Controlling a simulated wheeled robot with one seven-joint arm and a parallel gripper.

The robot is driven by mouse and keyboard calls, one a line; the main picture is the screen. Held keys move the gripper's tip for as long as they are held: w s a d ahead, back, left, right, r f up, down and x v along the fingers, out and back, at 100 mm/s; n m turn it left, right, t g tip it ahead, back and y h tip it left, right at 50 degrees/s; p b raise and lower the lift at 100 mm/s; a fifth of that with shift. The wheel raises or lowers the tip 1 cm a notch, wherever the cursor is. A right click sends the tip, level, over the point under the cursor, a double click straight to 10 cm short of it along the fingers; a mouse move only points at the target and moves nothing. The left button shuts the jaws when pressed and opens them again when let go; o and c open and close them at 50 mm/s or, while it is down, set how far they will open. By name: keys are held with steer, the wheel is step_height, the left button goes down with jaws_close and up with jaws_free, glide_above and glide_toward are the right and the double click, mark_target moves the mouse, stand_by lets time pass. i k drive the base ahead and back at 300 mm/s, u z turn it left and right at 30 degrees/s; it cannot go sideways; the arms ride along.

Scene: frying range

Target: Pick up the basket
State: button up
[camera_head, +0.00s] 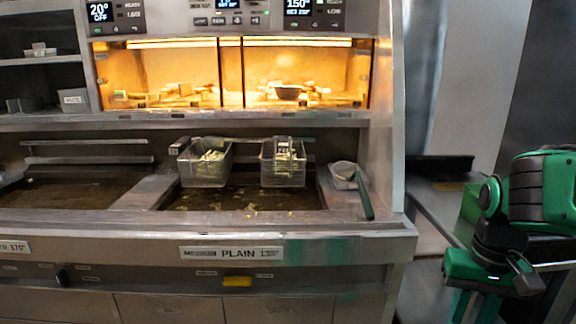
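Two wire fry baskets hang side by side at the back of the middle fryer vat. The left basket (205,172) and the right basket (283,172) each hold pale food pieces. They hang over dark oil (235,197). My gripper (477,306) is low at the right edge of the view, well apart from both baskets. It points downward beside the range. Its fingertips are cut off by the bottom edge, so I cannot tell whether it is open or shut.
A small container (343,171) with a dark-handled tool (365,198) stands right of the vat. Above is a lit warming cabinet (232,76) with food. Another oil vat (70,192) lies left. The range's front ledge (120,252) is clear.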

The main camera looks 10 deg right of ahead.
mark_target(283, 156)
steer(key=z, duration=0.1)
steer(key=i, duration=1)
steer(key=u, duration=0.1)
